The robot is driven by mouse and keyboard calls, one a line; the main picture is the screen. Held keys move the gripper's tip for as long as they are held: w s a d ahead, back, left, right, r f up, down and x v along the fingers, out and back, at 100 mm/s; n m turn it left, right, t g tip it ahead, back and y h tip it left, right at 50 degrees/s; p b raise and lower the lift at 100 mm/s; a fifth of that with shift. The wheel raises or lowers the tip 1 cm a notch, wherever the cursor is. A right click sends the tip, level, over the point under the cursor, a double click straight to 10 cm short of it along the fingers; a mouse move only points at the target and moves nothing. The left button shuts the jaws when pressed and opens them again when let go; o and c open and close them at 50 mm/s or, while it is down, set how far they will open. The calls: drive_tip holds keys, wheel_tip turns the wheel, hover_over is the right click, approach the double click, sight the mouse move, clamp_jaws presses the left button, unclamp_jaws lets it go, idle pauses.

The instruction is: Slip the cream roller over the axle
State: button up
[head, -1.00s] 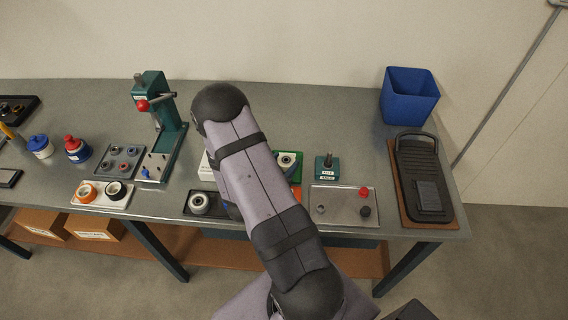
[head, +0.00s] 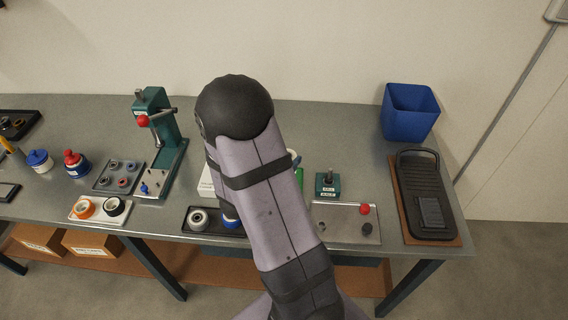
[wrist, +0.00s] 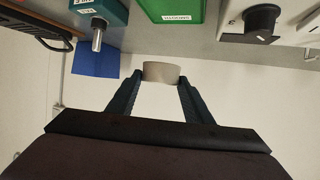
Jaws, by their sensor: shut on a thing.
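The cream roller (wrist: 161,72) is a short pale cylinder between the two dark fingers of my gripper (wrist: 161,84) in the wrist view. My gripper is shut on it, one finger on each side. A teal block (wrist: 107,10) with an upright metal pin (wrist: 97,36), which looks like the axle, is left of the roller in the wrist view, apart from it. In the head view the teal block (head: 327,188) stands behind the silver tray, its pin (head: 328,173) bare.
A green tray (wrist: 178,12) lies near the roller in the wrist view. A silver tray (head: 342,228) with a red knob (head: 365,209) is in front of the teal block. A teal press (head: 165,130) stands left.

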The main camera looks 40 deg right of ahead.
sight(329, 173)
drive_tip(key=shift+s+d+r, duration=0.1)
drive_tip(key=shift+r, duration=0.1)
drive_tip(key=s+d+r+m+g+h+p, duration=0.1)
drive_tip(key=s+d+m+g+p, duration=0.3)
drive_tip(key=s+d, duration=0.4)
drive_tip(key=shift+s+d+r+m+g+p, duration=0.15)
drive_tip(key=shift+s+d+m+g+p, duration=0.15)
drive_tip(key=shift+g+p, duration=0.25)
drive_tip(key=shift+f+b, duration=2.65)
drive_tip(key=shift+f, duration=0.2)
drive_tip(key=shift+f+b, duration=0.3)
drive_tip(key=shift+f, duration=0.3)
drive_tip(key=o, duration=0.8)
drive_tip(key=shift+o, duration=0.2)
drive_tip(key=shift+a, duration=0.1)
